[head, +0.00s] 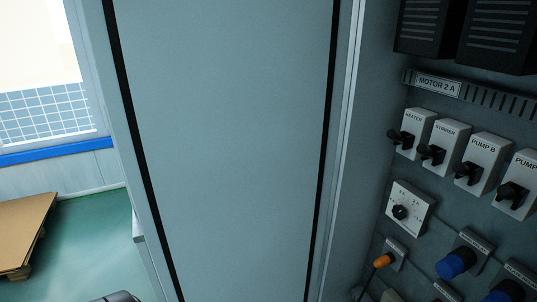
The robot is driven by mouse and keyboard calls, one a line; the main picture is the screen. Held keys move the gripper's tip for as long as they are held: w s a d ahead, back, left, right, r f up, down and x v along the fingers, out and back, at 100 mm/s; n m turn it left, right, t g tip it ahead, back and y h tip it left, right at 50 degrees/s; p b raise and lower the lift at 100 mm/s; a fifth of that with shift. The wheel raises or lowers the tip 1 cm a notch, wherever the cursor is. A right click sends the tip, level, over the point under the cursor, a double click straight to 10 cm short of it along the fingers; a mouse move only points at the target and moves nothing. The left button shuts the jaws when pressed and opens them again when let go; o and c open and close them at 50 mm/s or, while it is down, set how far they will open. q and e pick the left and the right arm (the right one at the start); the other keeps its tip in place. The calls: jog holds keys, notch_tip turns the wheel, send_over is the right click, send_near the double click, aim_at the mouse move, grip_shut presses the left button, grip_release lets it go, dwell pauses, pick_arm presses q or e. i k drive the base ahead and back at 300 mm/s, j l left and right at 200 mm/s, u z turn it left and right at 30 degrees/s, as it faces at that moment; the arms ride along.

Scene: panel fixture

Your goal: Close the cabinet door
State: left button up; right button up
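The cabinet door (225,150) is a tall grey-blue panel filling the middle of the head view. A black seal strip runs down each side of its face. The door stands open, with its right edge beside the exposed cabinet interior (375,140). Its top and bottom are outside the picture. Neither of my grippers can be made out. Only a small dark rounded part shows at the bottom edge, left of centre, and I cannot tell what it is.
Inside the cabinet at right are a row of white switch boxes (480,160) with black handles, a dial (400,212), blue connectors (456,263) and an orange-tipped lever (382,261). At left, a cardboard-topped pallet (22,230) lies on the green floor (85,240) below a window.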

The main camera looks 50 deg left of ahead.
aim_at(224, 116)
jog(key=j, duration=0.85)
jog(key=k+j, duration=0.15)
jog(key=j, duration=1.5)
jog(key=k+j+z, duration=0.1)
jog(key=j+z, duration=0.2)
jog(key=k+j+z, duration=0.1)
jog(key=j+z, duration=0.15)
jog(key=j, duration=0.2)
jog(key=k+j+z, duration=0.15)
jog(key=j+z, duration=0.15)
jog(key=k+j+z, duration=0.25)
jog(key=i+j, duration=0.05)
jog(key=j, duration=0.1)
